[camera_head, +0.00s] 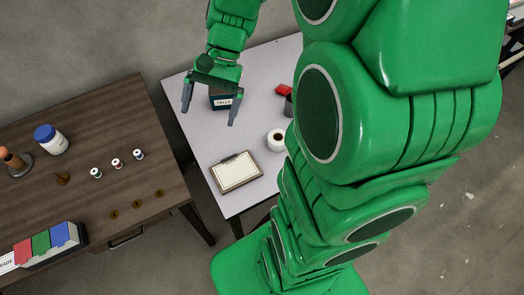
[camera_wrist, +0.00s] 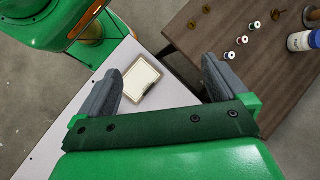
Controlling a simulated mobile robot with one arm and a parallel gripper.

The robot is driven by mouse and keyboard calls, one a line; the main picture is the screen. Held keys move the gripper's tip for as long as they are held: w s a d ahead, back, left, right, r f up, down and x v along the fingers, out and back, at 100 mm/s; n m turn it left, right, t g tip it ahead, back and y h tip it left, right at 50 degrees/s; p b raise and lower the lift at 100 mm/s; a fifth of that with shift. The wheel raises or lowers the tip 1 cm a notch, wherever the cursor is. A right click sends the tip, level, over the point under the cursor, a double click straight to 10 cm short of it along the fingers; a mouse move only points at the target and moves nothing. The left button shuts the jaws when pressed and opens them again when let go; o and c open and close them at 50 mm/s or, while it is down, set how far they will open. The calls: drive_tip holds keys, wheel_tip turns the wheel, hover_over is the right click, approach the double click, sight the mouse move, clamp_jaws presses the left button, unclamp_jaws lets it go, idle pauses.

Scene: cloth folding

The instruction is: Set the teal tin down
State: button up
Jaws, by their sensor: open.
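A dark teal tin (camera_head: 221,102) with a pale label reading TALLY stands on the light table, near its far left side, in the head view. My gripper (camera_head: 211,108) is open above the table there, its two fingers wide apart. The tin shows between and behind the fingers, its upper part covered by my gripper. I cannot tell whether a finger touches it. In the wrist view my gripper (camera_wrist: 162,84) is also open with nothing between the fingertips, and the tin does not show.
The light table (camera_head: 204,150) also bears a clipboard (camera_head: 236,172), a white roll (camera_head: 276,140), a red item (camera_head: 284,90) and a dark cup (camera_head: 288,106). A brown wooden table (camera_head: 90,145) with spools, a blue-lidded jar (camera_head: 51,140) and colored boxes stands at left, across a gap.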

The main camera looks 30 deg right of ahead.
drive_tip(key=s+d+r+n+h, duration=0.1)
drive_tip(key=s+n+h, duration=0.2)
drive_tip(key=s, duration=0.6)
drive_tip(key=s+d+r+n+t+h, duration=0.1)
drive_tip(key=s+d+r+n+h, duration=0.1)
drive_tip(key=s, duration=0.7)
drive_tip(key=shift+d+n+h, duration=0.15)
drive_tip(key=shift+n+h, duration=0.25)
drive_tip(key=shift+n, duration=0.5)
